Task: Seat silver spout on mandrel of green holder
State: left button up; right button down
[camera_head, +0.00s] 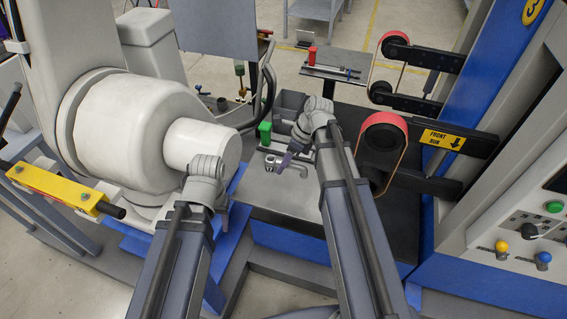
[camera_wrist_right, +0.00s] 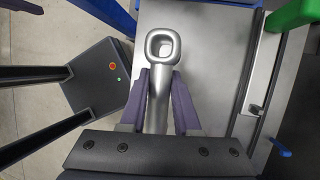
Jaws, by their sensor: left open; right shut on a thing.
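The silver spout (camera_wrist_right: 161,80) is between the purple fingers of my right gripper (camera_wrist_right: 152,92) in the right wrist view, its ring-shaped open end pointing away from the gripper. In the head view the spout (camera_head: 272,162) shows beside the right gripper (camera_head: 287,160), over the grey tray surface. The green holder (camera_head: 264,130) stands at the tray's far left, apart from the spout. A green part (camera_wrist_right: 292,13) shows at the top right of the wrist view; I cannot make out its mandrel. My left gripper (camera_head: 208,172) is in front of the white machine, its fingers mostly hidden.
The grey tray (camera_head: 270,192) has bare room around the spout. Dark bins (camera_head: 289,103) stand behind it. A belt grinder with a red wheel (camera_head: 383,128) is close to the right arm. The large white machine (camera_head: 125,130) fills the left.

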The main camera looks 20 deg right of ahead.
aim_at(280, 161)
notch_tip(280, 161, up, 4)
jog(key=p, duration=0.3)
jog(key=shift+f+p, duration=0.2)
jog(key=shift+p, duration=0.1)
